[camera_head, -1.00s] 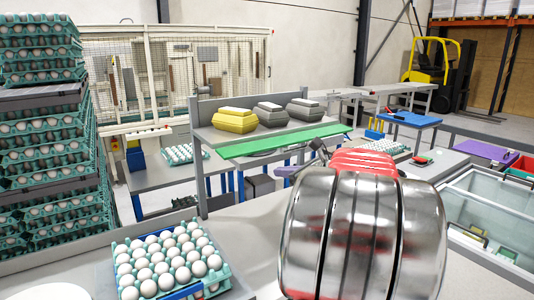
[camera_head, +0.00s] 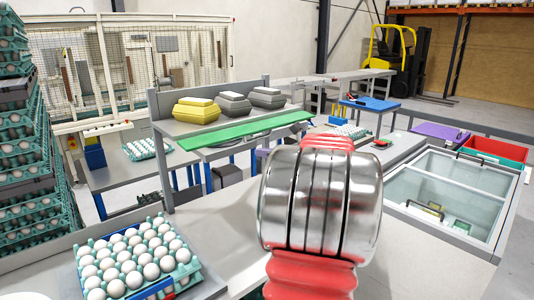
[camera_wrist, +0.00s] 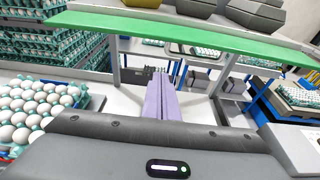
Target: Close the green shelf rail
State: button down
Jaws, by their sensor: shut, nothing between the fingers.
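The green shelf rail (camera_head: 245,131) is a long flat strip along the front of the grey raised shelf (camera_head: 165,128). It sticks out from the shelf's front edge and lies roughly flat. In the wrist view the green rail (camera_wrist: 190,34) crosses the upper part of the picture. My gripper (camera_wrist: 161,78) shows there as two purple fingers pressed together, with nothing between them. The fingertips appear below the rail in that picture, apart from it. In the head view my arm hides most of the gripper.
A yellow carton (camera_head: 197,111) and two grey cartons stand on the shelf. An egg tray (camera_head: 193,265) sits on the bench at lower left, beside tall egg stacks (camera_head: 25,150). A glass-topped box (camera_head: 455,190) is at the right.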

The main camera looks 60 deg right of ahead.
aim_at(251, 140)
jog(key=w+d+r, duration=0.1)
jog(key=w+r, duration=0.1)
jog(key=w, duration=0.3)
jog(key=shift+w+d+r, duration=0.2)
jog(key=shift+w+d, duration=0.2)
jog(key=shift+w+a+r, duration=0.1)
jog(key=shift+w, duration=0.05)
dwell(0.5)
